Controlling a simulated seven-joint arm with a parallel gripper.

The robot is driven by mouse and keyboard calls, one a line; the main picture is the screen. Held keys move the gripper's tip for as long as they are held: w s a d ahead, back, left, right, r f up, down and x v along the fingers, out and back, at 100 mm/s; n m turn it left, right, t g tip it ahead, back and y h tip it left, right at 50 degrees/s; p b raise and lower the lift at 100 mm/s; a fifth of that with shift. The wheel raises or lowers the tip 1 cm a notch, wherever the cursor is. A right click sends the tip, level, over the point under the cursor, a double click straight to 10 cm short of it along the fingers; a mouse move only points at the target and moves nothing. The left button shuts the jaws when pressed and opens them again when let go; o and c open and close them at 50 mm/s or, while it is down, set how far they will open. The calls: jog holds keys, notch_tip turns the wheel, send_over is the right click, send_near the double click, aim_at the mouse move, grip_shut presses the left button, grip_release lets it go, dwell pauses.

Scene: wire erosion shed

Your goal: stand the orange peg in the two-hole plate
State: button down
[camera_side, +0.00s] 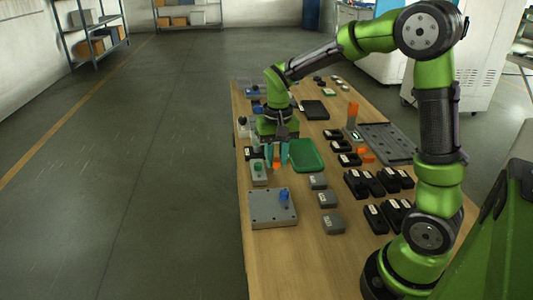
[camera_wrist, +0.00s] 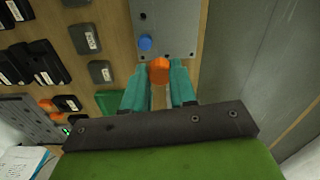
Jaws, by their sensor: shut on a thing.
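My gripper (camera_wrist: 159,88) has teal fingers shut on the orange peg (camera_wrist: 159,70), whose rounded end shows between the fingertips in the wrist view. In the side view my gripper (camera_side: 277,152) holds the peg above the table, beyond the two-hole plate (camera_side: 264,211); little of the peg shows there. The grey plate (camera_wrist: 178,28) lies flat at the top of the wrist view, ahead of the fingertips. A blue peg (camera_side: 284,195) stands upright in it, and the blue peg (camera_wrist: 145,43) also shows in the wrist view. A dark open hole (camera_wrist: 143,16) is near it.
A green tray (camera_side: 306,157) lies right of my gripper. Grey blocks (camera_side: 328,199) and several black blocks (camera_side: 357,183) lie to the right. An orange upright piece (camera_side: 352,112) stands farther back.

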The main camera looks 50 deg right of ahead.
jog(key=shift+m, duration=0.7)
jog(key=shift+s+a+f, duration=0.15)
jog(key=shift+s+f, duration=0.55)
jog(key=shift+f, duration=0.7)
jog(key=shift+s+a+f, duration=0.1)
jog(key=shift+s+f, duration=0.65)
jog(key=shift+f, duration=0.7)
jog(key=shift+s+a+f, duration=0.15)
jog(key=shift+s+f, duration=0.55)
jog(key=shift+f, duration=0.7)
jog(key=shift+f, duration=1.4)
jog(key=c, duration=0.8)
grip_release()
jog(key=shift+r, duration=0.1)
jog(key=shift+r, duration=3.45)
